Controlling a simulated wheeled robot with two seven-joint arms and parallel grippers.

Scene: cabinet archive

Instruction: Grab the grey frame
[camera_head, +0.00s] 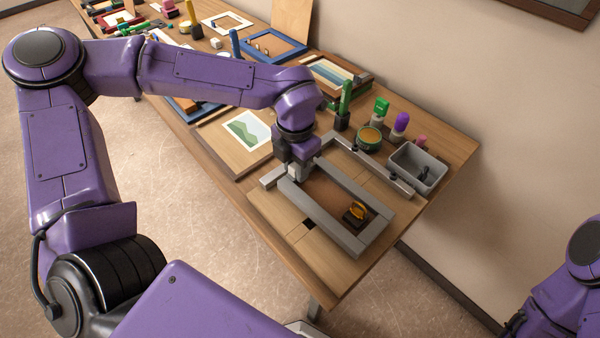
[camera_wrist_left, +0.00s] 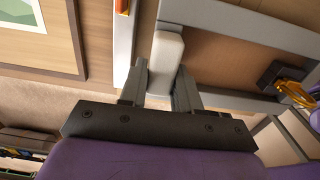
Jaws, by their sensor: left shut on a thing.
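The grey frame (camera_head: 318,217) lies at the near right end of the wooden table, with brown board showing inside it. My left gripper (camera_head: 297,172) points down at the frame's far left side. In the left wrist view, the fingers of my left gripper (camera_wrist_left: 160,82) are closed on a pale grey piece between them, at the short side of the grey frame (camera_wrist_left: 245,32). The gripper hides part of that side in the head view. Only part of my right arm shows at the right edge; its gripper is out of view.
A grey L-shaped rail (camera_head: 365,162) runs behind the frame. A small dark block with a yellow part (camera_head: 356,212) sits inside the frame's near right corner.

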